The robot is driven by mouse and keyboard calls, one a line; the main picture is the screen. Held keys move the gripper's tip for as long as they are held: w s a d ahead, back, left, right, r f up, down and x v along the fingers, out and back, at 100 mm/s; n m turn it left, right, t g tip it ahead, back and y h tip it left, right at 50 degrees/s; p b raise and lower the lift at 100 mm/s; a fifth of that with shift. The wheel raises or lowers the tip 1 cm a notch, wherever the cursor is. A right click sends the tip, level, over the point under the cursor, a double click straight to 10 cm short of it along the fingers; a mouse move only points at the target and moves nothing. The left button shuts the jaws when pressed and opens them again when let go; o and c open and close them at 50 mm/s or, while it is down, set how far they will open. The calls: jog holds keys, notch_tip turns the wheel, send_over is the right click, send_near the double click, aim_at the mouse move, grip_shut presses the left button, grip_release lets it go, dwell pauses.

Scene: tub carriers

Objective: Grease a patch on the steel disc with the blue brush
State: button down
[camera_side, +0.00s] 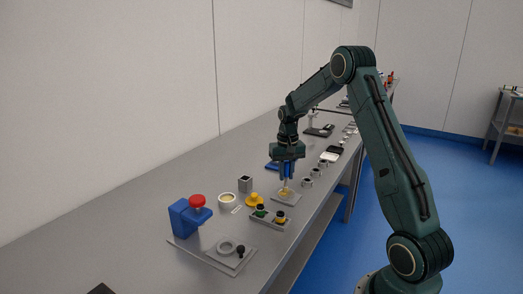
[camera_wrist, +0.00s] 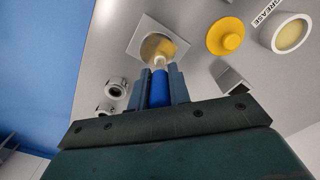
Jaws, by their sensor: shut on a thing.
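My gripper (camera_wrist: 160,82) points down and is shut on the blue brush (camera_wrist: 159,90), whose blue handle sits between the fingers. The brush's pale tip is over the near edge of the disc (camera_wrist: 155,43) on a square plate (camera_wrist: 140,34); contact cannot be told for sure. The disc looks yellowish. In the side view my gripper (camera_side: 287,174) is above the same plate (camera_side: 279,199). The open white-rimmed grease tub (camera_wrist: 307,24) holds pale yellow grease, with a "GREASE" label beside it. It also shows in the side view (camera_side: 227,200). A yellow lid (camera_wrist: 228,36) lies between tub and plate.
A grey square holder (camera_side: 245,184) stands behind the lid. A tray (camera_side: 262,222) with green and yellow knobs, a blue stand (camera_side: 181,218) with a red top and a base plate (camera_side: 210,255) are nearer the camera. Several metal rings (camera_side: 308,181) stand beyond the disc.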

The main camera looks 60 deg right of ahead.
jog(key=shift+d, duration=1.6)
jog(key=shift+s+a, duration=0.25)
jog(key=shift+s, duration=0.45)
jog(key=shift+a, duration=3.05)
jog(key=shift+d+r, duration=0.1)
jog(key=shift+d, duration=3.2)
notch_tip(320, 180, up, 8)
jog(key=shift+a, duration=0.1)
